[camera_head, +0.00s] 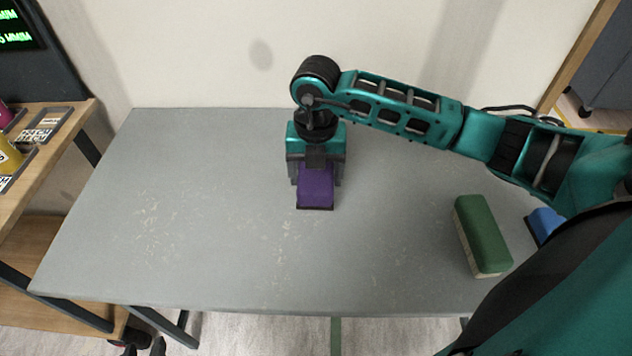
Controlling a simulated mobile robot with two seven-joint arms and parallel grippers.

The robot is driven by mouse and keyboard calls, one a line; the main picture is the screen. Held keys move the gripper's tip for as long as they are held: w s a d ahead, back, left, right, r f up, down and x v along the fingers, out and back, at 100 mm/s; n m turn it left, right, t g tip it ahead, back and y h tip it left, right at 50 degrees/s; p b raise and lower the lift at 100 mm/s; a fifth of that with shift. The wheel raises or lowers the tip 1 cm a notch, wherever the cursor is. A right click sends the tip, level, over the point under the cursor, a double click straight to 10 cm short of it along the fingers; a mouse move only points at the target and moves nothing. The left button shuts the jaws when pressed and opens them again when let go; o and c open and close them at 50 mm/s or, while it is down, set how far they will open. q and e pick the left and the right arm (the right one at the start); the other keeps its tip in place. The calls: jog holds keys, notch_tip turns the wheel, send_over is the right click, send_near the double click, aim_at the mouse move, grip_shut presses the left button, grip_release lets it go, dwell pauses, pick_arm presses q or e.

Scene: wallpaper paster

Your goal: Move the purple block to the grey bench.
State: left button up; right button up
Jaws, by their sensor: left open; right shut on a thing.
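The purple block (316,187), with a dark bottom edge, is at the middle of the grey bench (200,200). My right gripper (316,172) points down from above and is shut on the purple block, with a finger on each side. The block's far part is hidden by the gripper. The block appears to be at the bench surface, but I cannot tell whether it rests on it. Two dark tips at the bottom left edge appear to be my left gripper (144,349), open and empty, low and off the bench.
A green block with a pale underside (482,235) lies on the bench's right side. A blue block (545,224) is beyond it, partly hidden by my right arm. A wooden table (50,180) stands at the left. The bench's left half is clear.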

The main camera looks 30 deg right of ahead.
aim_at(316, 184)
jog(key=shift+f, duration=1.6)
jog(key=o, duration=1.1)
jog(key=shift+f, duration=0.1)
notch_tip(316, 184, up, 12)
jog(key=shift+r+p, duration=0.15)
jog(key=shift+p, duration=0.25)
